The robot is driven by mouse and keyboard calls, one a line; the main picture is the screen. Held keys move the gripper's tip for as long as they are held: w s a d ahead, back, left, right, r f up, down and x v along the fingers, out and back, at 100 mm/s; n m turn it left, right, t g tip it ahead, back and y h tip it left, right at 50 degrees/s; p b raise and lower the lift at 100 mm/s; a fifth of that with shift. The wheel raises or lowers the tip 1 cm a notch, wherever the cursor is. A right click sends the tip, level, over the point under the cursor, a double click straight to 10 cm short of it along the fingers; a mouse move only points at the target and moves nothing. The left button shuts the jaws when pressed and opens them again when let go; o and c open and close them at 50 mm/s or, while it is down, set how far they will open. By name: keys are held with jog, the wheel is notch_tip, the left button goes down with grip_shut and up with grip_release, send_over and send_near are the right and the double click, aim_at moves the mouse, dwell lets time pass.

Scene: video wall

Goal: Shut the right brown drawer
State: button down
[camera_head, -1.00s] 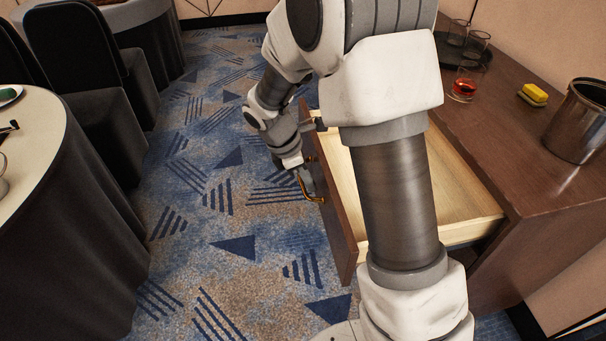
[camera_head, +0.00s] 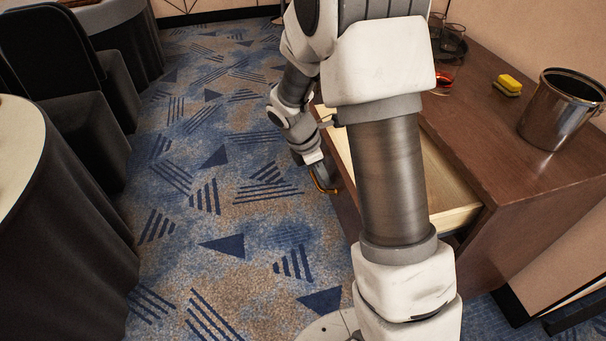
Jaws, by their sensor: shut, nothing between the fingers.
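The brown drawer (camera_head: 345,204) stands part-way out of the brown cabinet (camera_head: 510,160), its pale wooden inside (camera_head: 449,190) showing on both sides of my arm. A brass handle (camera_head: 322,184) is on its front. My gripper (camera_head: 323,177) is at the drawer front by the handle, with its fingers shut and empty. Whether the fingers touch the front or the handle is hard to tell. My arm hides the middle of the drawer.
On the cabinet top are a metal bucket (camera_head: 556,112), a yellow sponge (camera_head: 508,84) and a dark tray with glasses (camera_head: 451,40). A draped round table (camera_head: 62,215) and black chairs (camera_head: 62,105) stand left. The carpet (camera_head: 225,190) between is clear.

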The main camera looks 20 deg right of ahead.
jog(key=d+p, duration=0.8)
jog(key=d, duration=1.8)
jog(key=shift+d, duration=0.25)
jog(key=shift+d+r+p, duration=0.1)
jog(key=shift+p, duration=0.2)
jog(key=p+v, duration=0.7)
jog(key=v, duration=0.3)
jog(key=shift+a, duration=0.25)
